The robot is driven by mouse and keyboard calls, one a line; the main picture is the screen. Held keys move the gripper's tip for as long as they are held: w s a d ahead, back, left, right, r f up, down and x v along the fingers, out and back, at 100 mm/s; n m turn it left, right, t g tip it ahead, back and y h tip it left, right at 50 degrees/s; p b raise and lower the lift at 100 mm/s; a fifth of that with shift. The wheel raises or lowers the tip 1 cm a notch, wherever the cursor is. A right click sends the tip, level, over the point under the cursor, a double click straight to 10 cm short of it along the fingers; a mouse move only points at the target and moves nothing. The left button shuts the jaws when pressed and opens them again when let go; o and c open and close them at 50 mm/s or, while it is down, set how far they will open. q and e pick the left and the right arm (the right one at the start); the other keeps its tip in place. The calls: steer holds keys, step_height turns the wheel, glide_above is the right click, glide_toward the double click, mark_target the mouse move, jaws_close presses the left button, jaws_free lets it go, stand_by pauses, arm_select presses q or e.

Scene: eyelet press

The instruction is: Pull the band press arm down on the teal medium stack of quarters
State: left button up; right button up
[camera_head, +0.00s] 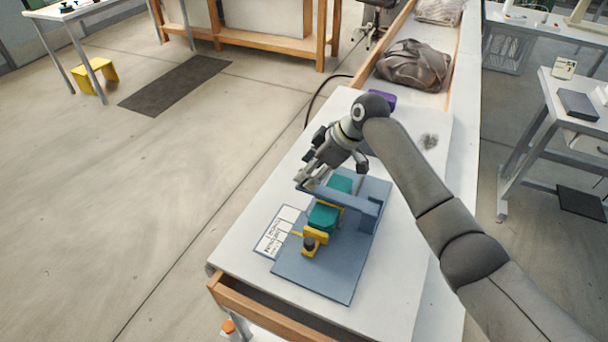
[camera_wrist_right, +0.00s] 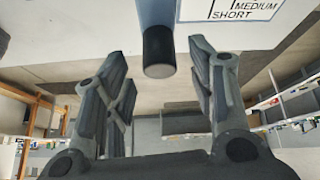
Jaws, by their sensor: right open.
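The press stands on a blue-grey base plate (camera_head: 313,279) on the white bench. Its blue arm (camera_head: 345,197) runs across above the plate, and its dark round handle end (camera_wrist_right: 158,52) shows in the right wrist view. The teal stack (camera_head: 323,216) sits under and beside the arm, by a yellow holder (camera_head: 316,236); another teal part (camera_head: 341,183) shows behind the arm. My right gripper (camera_head: 308,180) is open at the arm's left end. My left gripper is out of view.
A white card (camera_head: 272,238) lies left of the plate; MEDIUM and SHORT are readable on it in the wrist view. The bench's left edge is close to the press.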

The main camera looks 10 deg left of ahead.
mark_target(325, 190)
steer(key=w+v, duration=0.1)
steer(key=v, duration=0.6)
steer(key=shift+s+r, duration=0.2)
steer(key=shift+s, duration=0.3)
